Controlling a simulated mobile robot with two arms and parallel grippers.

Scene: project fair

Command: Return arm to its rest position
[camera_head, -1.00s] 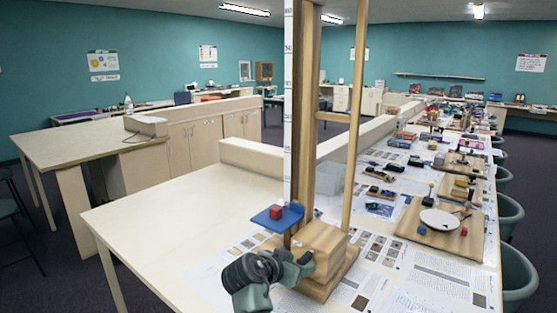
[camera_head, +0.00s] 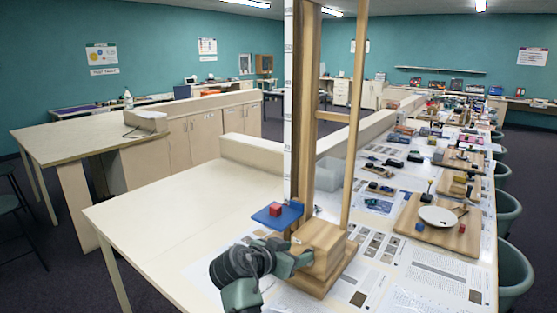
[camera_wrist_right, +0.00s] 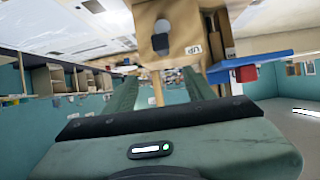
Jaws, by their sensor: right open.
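My right gripper (camera_head: 292,256) is low in the head view, at the left side of the wooden base block (camera_head: 318,246) of a tall wooden tower (camera_head: 306,130). Its fingers are apart, with nothing held between them. In the right wrist view the gripper (camera_wrist_right: 160,82) shows two spread green-grey fingers pointing toward the wooden block (camera_wrist_right: 180,12). I cannot tell whether they touch it. A blue platform (camera_head: 277,222) on the tower holds a red cube (camera_head: 275,210). The cube also shows in the wrist view (camera_wrist_right: 246,74). My left gripper is not in view.
The tower stands on a long pale table (camera_head: 170,210), bare at its left. To the right are printed sheets (camera_head: 425,285), a wooden board (camera_head: 455,237) with a white disc (camera_head: 437,216), and several small projects. Green chairs (camera_head: 515,275) line the right side.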

